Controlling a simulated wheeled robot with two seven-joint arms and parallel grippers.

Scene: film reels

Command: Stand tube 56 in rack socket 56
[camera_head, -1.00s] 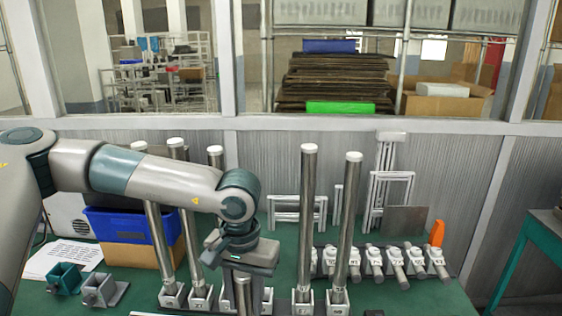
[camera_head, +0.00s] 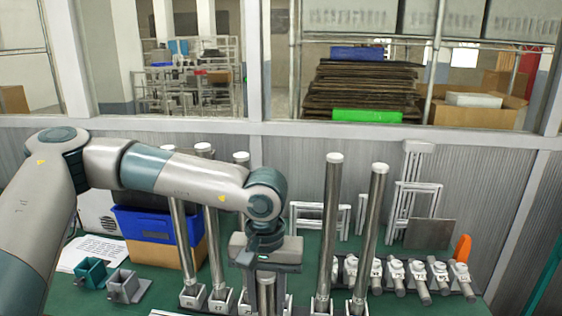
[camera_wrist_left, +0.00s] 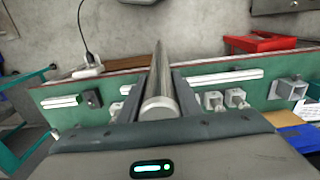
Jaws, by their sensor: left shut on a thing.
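My left gripper (camera_head: 265,284) is shut on a metal tube (camera_head: 266,297), just in front of the row of rack sockets in the head view. In the left wrist view the tube (camera_wrist_left: 160,104) lies between the two dark fingers, its round pale end towards the camera. No number can be read on it, and its lower end is out of view in the head view. The rack holds several upright, white-capped tubes, such as one left of the gripper (camera_head: 215,245) and one right of it (camera_head: 329,235). White numbered sockets (camera_head: 322,304) show at their feet; the gripper hides the middle ones.
A blue bin (camera_head: 150,228) on a cardboard box stands at the left, with two small brackets (camera_head: 120,284) in front. Tall tubes stand close on both sides of my gripper.

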